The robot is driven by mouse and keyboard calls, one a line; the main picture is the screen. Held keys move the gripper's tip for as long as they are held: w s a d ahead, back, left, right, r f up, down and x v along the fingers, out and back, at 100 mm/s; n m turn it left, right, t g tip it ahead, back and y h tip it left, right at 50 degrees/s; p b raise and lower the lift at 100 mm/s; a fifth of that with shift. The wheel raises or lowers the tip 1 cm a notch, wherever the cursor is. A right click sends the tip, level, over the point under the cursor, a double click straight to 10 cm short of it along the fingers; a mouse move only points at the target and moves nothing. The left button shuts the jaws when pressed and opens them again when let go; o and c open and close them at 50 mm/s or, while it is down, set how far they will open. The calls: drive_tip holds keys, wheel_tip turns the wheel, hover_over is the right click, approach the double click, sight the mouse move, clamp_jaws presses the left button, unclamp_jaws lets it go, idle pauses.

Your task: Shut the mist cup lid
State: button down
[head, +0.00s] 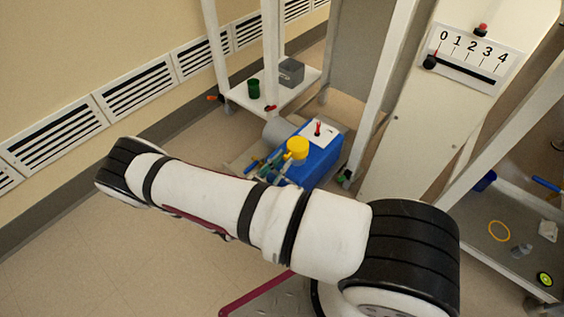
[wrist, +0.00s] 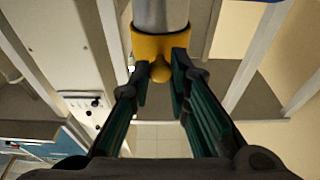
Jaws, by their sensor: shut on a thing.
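In the wrist view a yellow piece (wrist: 147,46) with a rounded knob fits around the end of a grey cylinder (wrist: 160,14); it looks like the mist cup lid. My gripper (wrist: 160,78) has its dark green fingers on either side of the knob, shut on it. In the head view a yellow round part (head: 297,148) shows beside a blue box, just beyond my arm. I cannot tell whether the lid sits fully closed.
The blue box (head: 318,152) carries a white plate with a red-tipped lever (head: 317,128). A white shelf (head: 270,92) holds a green cup (head: 254,88) and a grey bin (head: 291,71). A white post with a number scale (head: 470,56) stands at the right. Floor at the lower left is clear.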

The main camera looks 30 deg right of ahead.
drive_tip(key=shift+w, duration=0.1)
drive_tip(key=c, duration=1.5)
unclamp_jaws()
drive_tip(key=v, duration=1.2)
